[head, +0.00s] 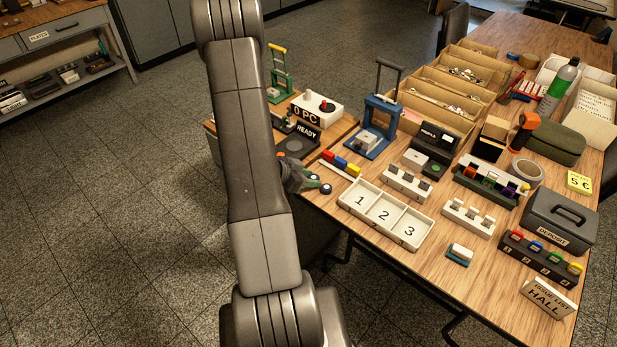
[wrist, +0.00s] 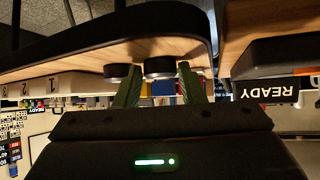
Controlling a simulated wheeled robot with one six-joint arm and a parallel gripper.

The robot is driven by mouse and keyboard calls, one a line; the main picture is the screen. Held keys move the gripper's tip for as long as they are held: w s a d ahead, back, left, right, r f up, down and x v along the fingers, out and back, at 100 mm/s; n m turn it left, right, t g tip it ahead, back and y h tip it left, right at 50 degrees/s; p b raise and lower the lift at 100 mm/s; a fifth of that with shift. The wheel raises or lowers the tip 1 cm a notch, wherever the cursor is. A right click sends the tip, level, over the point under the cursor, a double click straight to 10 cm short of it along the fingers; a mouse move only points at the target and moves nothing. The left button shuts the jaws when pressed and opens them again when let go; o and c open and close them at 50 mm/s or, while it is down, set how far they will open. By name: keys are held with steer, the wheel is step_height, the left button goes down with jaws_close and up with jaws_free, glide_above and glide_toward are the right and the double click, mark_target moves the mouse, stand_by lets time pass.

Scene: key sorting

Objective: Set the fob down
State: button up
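My gripper (head: 312,183) is low at that edge, partly hidden by my arm. In the wrist view its green fingers (wrist: 159,78) stand apart, with a visible gap at the middle disc. I see nothing clearly pinched.
A white tray (head: 402,242) numbered 1, 2, 3 stands right of the fobs. Red, blue and yellow pieces (head: 340,164) lie behind them. A READY sign (head: 307,131) stands on the left. A blue press (head: 375,125) and a dark deposit box (head: 560,215) are farther off.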

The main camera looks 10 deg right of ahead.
steer(key=shift+r, duration=0.2)
steer(key=p+v, duration=0.1)
steer(key=v, duration=1.1)
